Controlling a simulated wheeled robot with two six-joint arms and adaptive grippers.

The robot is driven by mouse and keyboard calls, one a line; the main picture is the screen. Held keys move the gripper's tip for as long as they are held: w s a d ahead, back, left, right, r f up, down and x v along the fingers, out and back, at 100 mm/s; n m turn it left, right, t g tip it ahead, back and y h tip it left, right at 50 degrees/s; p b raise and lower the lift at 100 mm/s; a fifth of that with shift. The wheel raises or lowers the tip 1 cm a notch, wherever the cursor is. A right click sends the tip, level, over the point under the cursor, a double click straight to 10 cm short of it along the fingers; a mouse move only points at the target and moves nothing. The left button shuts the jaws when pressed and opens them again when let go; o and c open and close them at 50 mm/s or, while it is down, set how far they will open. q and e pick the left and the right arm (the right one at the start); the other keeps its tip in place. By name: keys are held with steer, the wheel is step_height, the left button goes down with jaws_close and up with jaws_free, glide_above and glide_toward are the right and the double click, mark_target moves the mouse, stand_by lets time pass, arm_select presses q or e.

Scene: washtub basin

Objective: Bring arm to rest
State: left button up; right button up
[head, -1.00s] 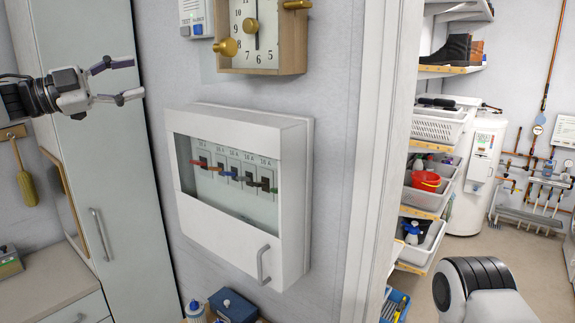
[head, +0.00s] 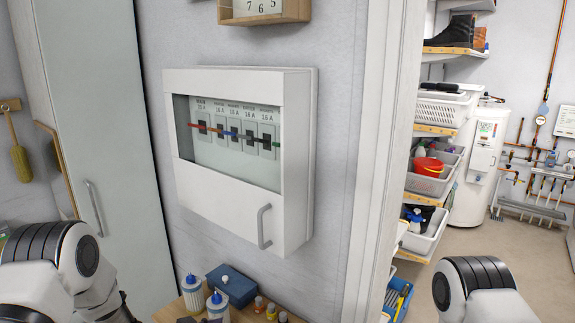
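My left arm shows at the bottom left as white and black links, and its gripper is out of view. My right arm shows at the bottom right as one white and black link, and its gripper is also out of view. Neither visible arm part touches the white fuse box (head: 220,190) on the wall.
A tall grey cabinet (head: 95,110) stands at the left. Below the fuse box, a small table holds white bottles (head: 193,294), a blue box (head: 231,285) and small jars. A doorway at the right opens onto shelves with bins (head: 432,170) and a white water heater (head: 484,170).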

arm_select(q)
steer(key=s+a+f+n+g+y+b, duration=0.1)
steer(key=s+a+f+n+g+y, duration=0.15)
steer(key=s+f, duration=0.85)
steer(key=s+a+f+n+g+y+b, duration=0.1)
steer(key=s+f+n+g+y+b, duration=0.2)
steer(key=s+f, duration=0.8)
steer(key=s+a+r+n+g+y+p, duration=0.1)
steer(key=s+a+g+y, duration=0.1)
steer(key=s, duration=0.5)
steer(key=s+a+r+n+g+y, duration=0.1)
steer(key=s+a+r+g+y, duration=0.1)
steer(key=s, duration=0.6)
steer(key=shift+s+a+r+p, duration=0.2)
steer(key=shift+a+p, duration=0.2)
steer(key=shift+a, duration=0.45)
arm_select(e)
step_height(320, 180, down, 3)
steer(key=shift+f, duration=0.1)
arm_select(q)
steer(key=shift+y, duration=0.25)
